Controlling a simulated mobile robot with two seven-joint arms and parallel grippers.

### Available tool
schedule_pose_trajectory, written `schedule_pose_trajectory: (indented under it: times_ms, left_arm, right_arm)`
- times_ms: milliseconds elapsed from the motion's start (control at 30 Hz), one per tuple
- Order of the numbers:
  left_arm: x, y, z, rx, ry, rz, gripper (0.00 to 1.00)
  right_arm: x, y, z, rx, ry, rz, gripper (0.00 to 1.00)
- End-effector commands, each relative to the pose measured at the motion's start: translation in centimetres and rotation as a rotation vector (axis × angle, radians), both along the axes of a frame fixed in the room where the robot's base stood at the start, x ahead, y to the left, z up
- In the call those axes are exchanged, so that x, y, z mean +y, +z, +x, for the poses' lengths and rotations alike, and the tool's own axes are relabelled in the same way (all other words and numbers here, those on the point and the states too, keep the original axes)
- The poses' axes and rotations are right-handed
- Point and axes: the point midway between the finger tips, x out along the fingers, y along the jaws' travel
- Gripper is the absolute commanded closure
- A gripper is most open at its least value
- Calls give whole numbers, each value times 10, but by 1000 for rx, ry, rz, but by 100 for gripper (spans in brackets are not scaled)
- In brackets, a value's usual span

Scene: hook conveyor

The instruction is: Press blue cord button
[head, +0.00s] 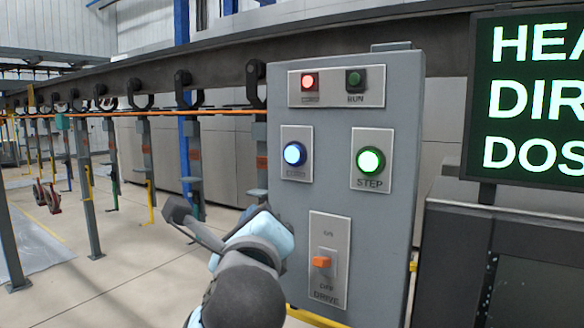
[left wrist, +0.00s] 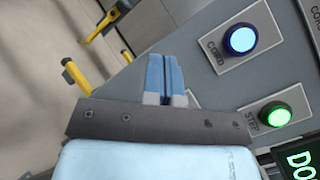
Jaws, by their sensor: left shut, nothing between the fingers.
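The blue cord button (head: 295,154) is lit, on a light plate at the left side of the grey control box (head: 395,255). In the left wrist view the blue button (left wrist: 240,39) sits on its plate marked CORD, up and right of the fingertips. My left gripper (left wrist: 166,60) is shut and empty, with its fingers side by side. It is apart from the button in that view. In the head view my left arm reaches up below and left of the button; the fingertips are hard to make out there. My right gripper is not in view.
The green STEP button (head: 370,160) is right of the blue one. A red lamp (head: 308,82) and dark RUN button (head: 354,80) are above. The orange DRIVE switch (head: 321,262) is below. A text screen (head: 530,100) stands right. Hooks (head: 183,88) hang along the rail left.

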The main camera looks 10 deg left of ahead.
Motion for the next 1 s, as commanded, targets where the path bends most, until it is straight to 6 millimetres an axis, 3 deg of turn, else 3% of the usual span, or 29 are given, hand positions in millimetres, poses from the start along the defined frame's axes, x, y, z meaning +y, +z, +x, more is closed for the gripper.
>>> schedule_pose_trajectory:
  times_ms: [33, 100, 300, 600, 1000]
  left_arm:
    - [0, 22, -10, -32, 29, 53, 100]
    - [1, 44, -24, -55, 74, 123, 100]
    - [3, 82, -52, -92, 168, 250, 100]
    - [4, 93, -62, -97, 203, 291, 100]
    - [-1, 92, -52, -97, 201, 290, 100]
  right_arm:
    - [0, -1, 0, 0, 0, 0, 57]
    - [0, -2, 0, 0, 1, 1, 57]
    - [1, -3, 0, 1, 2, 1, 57]
    - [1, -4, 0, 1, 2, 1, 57]
    - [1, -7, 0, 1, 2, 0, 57]
